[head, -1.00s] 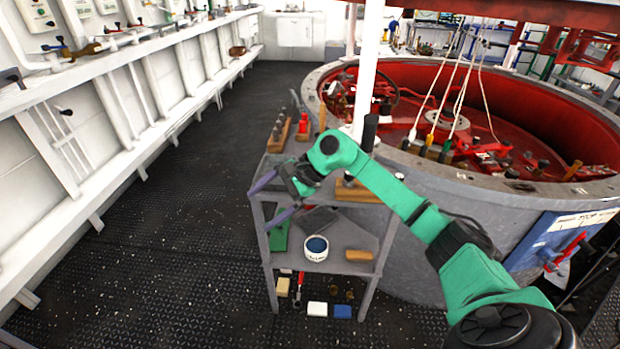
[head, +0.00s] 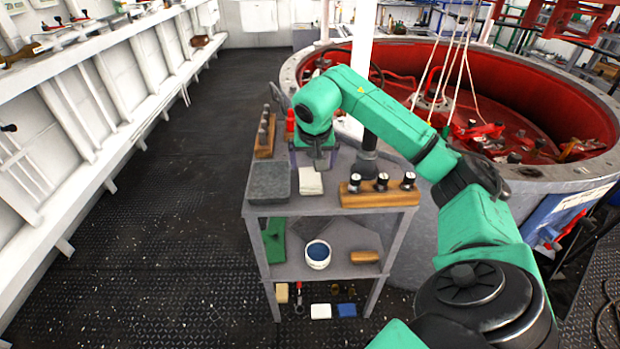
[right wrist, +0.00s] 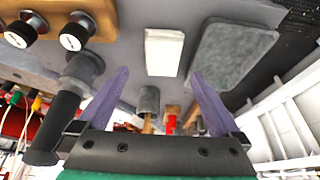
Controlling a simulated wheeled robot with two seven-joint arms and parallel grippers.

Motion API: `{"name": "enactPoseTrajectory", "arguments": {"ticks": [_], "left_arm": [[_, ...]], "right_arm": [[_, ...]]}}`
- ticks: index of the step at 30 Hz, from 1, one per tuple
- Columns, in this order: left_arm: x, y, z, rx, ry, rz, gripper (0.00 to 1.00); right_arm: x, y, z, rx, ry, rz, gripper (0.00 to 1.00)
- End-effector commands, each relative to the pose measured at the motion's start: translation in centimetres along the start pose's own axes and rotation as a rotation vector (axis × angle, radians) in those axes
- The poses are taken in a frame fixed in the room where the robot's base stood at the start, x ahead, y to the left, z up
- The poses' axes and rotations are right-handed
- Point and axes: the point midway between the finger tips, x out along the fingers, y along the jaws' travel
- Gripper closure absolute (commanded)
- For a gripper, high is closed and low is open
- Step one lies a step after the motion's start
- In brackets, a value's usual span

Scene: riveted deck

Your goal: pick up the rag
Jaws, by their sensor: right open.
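A white folded cloth, which looks like the rag (head: 311,181), lies flat on the grey cart's top shelf, right of a dark grey tray-like slab (head: 268,182). It also shows in the right wrist view as a pale rectangle (right wrist: 164,52). My right gripper (head: 317,164) is over the top shelf, just behind the cloth in the head view, its fingers partly hidden by its own wrist. In the right wrist view my gripper's purple fingers (right wrist: 158,78) are spread with nothing held; the cloth appears beyond the tips. My left gripper is not in view.
A wooden block with several black knobs (head: 380,190) stands right of the cloth. A wooden rack (head: 265,137) is at the back left. A grey mallet head (right wrist: 148,99) shows between the fingers. A blue-filled tub (head: 318,255) is below. The floor left is clear.

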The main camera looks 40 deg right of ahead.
Motion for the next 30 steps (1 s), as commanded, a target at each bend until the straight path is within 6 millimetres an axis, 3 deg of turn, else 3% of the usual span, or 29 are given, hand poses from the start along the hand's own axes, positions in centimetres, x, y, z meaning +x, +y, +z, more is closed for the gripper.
{"name": "enactPoseTrajectory", "arguments": {"ticks": [4,10,13,30], "left_arm": [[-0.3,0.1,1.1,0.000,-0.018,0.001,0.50],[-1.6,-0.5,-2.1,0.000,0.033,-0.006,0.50],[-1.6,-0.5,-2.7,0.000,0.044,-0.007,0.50],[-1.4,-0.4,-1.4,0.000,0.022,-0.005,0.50]], "right_arm": [[2.4,-0.1,0.0,0.000,-0.002,-0.001,0.00],[5.6,0.1,-0.1,0.001,-0.006,-0.001,0.00],[7.3,0.1,-0.1,0.000,-0.004,-0.002,0.00],[8.2,0.1,0.0,0.000,0.000,-0.002,0.00]]}}
